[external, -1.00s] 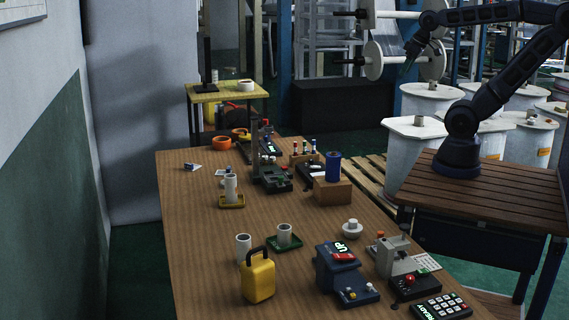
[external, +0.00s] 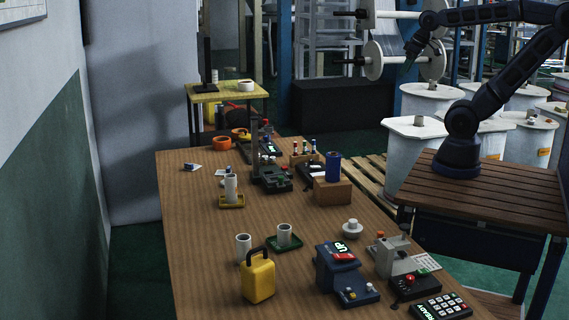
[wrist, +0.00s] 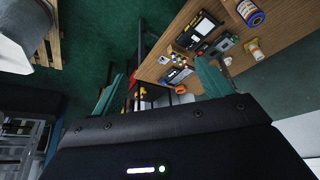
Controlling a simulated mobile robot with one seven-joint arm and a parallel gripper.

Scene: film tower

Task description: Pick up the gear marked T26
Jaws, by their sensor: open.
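A small white stepped round piece (external: 352,229) lies on the wooden table, right of the middle, in the external view. It could be a gear, but I cannot read any T26 mark on it or elsewhere. My gripper (external: 409,62) is high up at the upper right, well away from the table. In the wrist view my gripper (wrist: 162,88) has its two green fingers spread wide with nothing between them.
The wooden table (external: 185,225) holds a yellow padlock-shaped block (external: 258,279), white cups, a blue device (external: 335,270), a grey press (external: 393,256) and a blue spool (external: 333,167) on a box. A keypad (external: 441,307) is at the front right. Clear tabletop lies along the left.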

